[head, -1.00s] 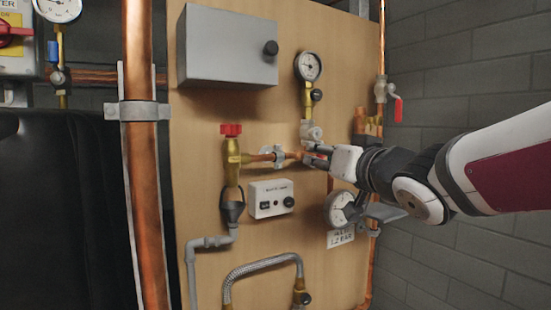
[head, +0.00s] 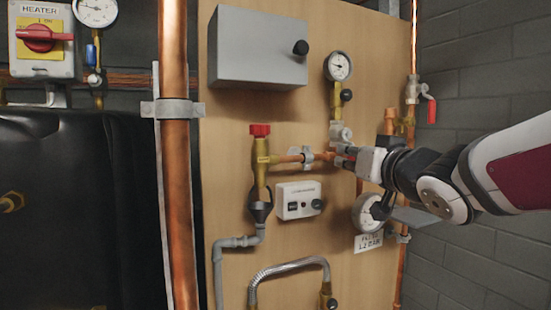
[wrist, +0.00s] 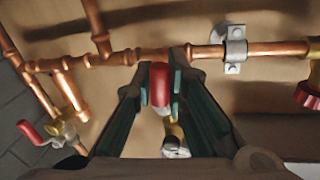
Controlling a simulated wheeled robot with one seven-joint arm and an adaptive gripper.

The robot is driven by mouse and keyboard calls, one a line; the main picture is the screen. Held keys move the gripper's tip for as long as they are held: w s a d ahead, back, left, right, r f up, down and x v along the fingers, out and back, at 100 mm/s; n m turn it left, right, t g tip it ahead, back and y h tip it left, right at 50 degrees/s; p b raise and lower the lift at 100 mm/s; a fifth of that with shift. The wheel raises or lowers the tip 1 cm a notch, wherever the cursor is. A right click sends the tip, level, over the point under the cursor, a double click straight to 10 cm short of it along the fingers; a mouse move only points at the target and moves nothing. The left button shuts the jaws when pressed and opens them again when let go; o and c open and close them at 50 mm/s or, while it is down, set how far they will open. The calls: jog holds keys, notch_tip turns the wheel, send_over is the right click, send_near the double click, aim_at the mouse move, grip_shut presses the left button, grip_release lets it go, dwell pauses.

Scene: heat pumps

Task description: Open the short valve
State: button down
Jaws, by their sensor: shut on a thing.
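My gripper (wrist: 161,88) is shut on a short red valve handle (wrist: 160,82), which sits between the two fingers in the wrist view. The handle lies in front of a copper pipe (wrist: 208,51). In the head view, my gripper (head: 343,158) reaches in from the right to the pipe joint below the upper gauge, and its fingers mostly hide the handle. A brass fitting with a round pale end (wrist: 175,148) shows below the handle in the wrist view. How far the handle is turned cannot be told.
A red-knobbed brass valve (head: 260,131) stands left on the wooden board (head: 385,60). A red lever valve (head: 431,108) is at the right. A gauge (head: 338,66), a grey box (head: 258,50) and a thick copper pipe (head: 176,215) are close by.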

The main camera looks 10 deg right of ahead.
jog(key=shift+w+d+n+b, duration=0.1)
jog(key=shift+d+n+b, duration=0.35)
jog(key=shift+n, duration=0.65)
jog(key=c, duration=1.6)
grip_release()
jog(key=shift+a, duration=0.1)
jog(key=s, duration=0.4)
jog(key=s+d, duration=0.1)
jog(key=s, duration=0.7)
jog(key=shift+d+f, duration=0.25)
jog(key=shift+f, duration=0.1)
